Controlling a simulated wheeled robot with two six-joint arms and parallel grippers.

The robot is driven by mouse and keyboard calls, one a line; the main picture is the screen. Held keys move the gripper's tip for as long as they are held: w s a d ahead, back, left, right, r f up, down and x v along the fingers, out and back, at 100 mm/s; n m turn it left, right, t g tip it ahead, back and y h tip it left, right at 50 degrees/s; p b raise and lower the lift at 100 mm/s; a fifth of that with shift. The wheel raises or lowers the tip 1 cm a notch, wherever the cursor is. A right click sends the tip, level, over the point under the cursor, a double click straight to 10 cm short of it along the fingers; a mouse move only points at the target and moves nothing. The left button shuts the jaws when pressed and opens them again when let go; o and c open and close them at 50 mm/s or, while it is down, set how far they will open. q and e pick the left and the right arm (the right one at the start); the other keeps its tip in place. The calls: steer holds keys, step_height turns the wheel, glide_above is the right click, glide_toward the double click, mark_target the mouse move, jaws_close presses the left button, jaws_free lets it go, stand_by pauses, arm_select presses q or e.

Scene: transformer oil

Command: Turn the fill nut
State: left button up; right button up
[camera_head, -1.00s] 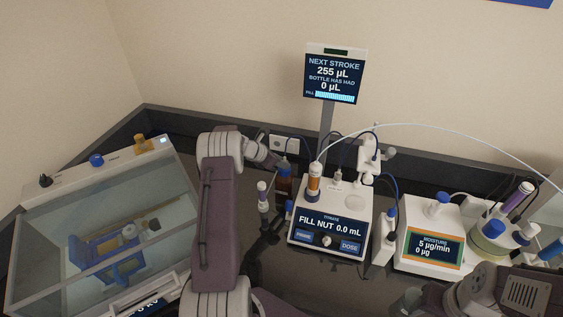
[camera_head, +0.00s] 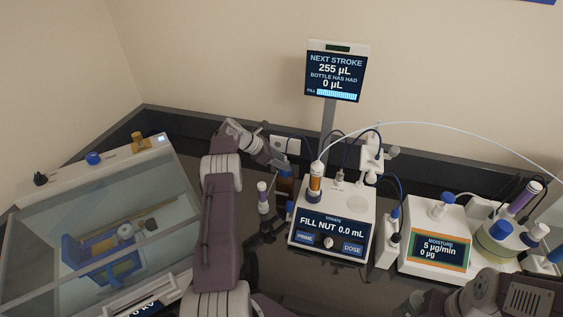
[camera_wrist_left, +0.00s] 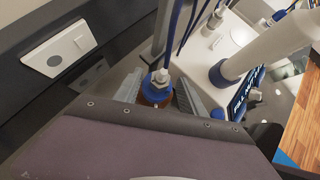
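The titrator (camera_head: 314,245) stands at the middle of the bench, and its display reads FILL NUT 0.0 mL. An amber bottle (camera_head: 285,184) stands at its left. In the left wrist view the bottle's blue collar (camera_wrist_left: 155,92) carries a pale nut-like fitting (camera_wrist_left: 160,76) with a tube above; I cannot tell for sure that this is the fill nut. My left gripper (camera_head: 279,162) is over the bottle's top. In the wrist view my left gripper (camera_wrist_left: 158,94) is open, its two grey fingers either side of the collar, with apparent gaps. My right gripper is out of view; only its arm shows.
A screen (camera_head: 335,75) on a post stands behind the titrator. A small vial (camera_head: 263,198) stands left of the bottle. A moisture meter (camera_head: 439,250) and several bottles are at right, and a glass-lidded case (camera_head: 90,250) at left. Tubes and cables run close by.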

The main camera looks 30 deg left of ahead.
arm_select(q)
steer(key=b+v, duration=0.1)
steer(key=v, duration=0.8)
steer(key=shift+b, duration=0.4)
